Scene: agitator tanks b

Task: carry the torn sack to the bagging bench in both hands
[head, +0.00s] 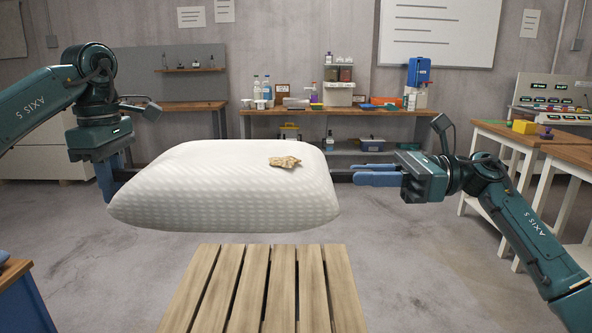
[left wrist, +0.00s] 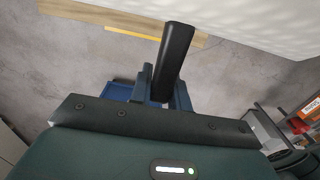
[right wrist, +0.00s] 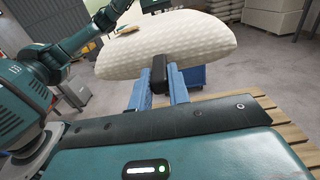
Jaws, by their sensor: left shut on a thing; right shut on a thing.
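The torn sack (head: 225,190) is a plump white woven bag with a ragged tan patch (head: 285,161) on top. It hangs roughly level above a slatted wooden pallet (head: 265,290), apart from it. My left gripper (head: 110,180) is shut at the sack's left end, on a dark bar that also shows in the left wrist view (left wrist: 174,58). My right gripper (head: 372,174) is shut at the right end on a dark block seen in the right wrist view (right wrist: 160,70). The sack (right wrist: 165,45) shows beyond it. I cannot tell which bench is the bagging bench.
A wooden-topped bench (head: 345,112) with bottles and trays stands along the back wall. Tables (head: 510,135) with a yellow block (head: 524,127) and a control console (head: 555,95) stand at the right. A blue-sided bench (head: 20,290) is at the near left. Grey floor (head: 420,260) lies open on the right.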

